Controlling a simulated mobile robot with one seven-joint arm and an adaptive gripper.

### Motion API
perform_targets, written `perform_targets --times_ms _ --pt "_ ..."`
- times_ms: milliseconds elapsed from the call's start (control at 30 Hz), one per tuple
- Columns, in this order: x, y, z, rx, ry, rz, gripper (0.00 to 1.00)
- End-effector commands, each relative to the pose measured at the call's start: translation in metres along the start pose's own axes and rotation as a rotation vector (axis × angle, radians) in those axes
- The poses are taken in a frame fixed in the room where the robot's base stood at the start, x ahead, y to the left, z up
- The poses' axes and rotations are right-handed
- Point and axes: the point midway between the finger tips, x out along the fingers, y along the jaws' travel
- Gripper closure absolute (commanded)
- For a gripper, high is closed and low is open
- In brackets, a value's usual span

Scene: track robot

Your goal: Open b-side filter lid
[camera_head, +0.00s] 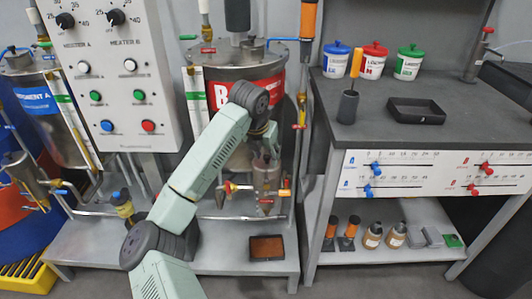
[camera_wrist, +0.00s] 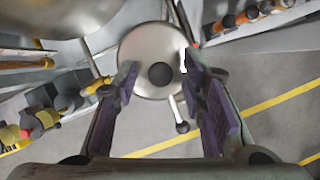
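The b-side filter (camera_head: 266,180) is a metal cylinder mounted low in front of the tank marked B. My gripper (camera_head: 266,153) is directly above it, and it hides most of the filter's top in the head view. In the wrist view the filter's round metal lid (camera_wrist: 142,52) has a dark knob (camera_wrist: 161,74) at its middle. A short rod with a dark ball end (camera_wrist: 182,127) sticks out beside the lid. My gripper (camera_wrist: 158,80) is open, with its purple-padded fingers on either side of the lid and knob. I cannot tell whether they touch the lid.
Tank B (camera_head: 222,88) stands close behind my arm, with pipes and valves around the filter. A small dark tray (camera_head: 267,259) is on the shelf below. A control panel (camera_head: 112,75) is at left, and a grey workbench (camera_head: 470,125) is at right.

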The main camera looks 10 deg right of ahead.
Motion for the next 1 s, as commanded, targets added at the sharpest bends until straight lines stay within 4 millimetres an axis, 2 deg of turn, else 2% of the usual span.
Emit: perform_targets --times_ms 200,767,1000 --pt "0.0004 -0.0001 0.0000 0.000 0.000 0.000 0.62" --pt "0.0001 -0.0001 0.0000 0.000 0.000 -0.001 1.00" --pt "0.0000 0.0000 0.0000 0.000 0.000 -0.001 1.00"
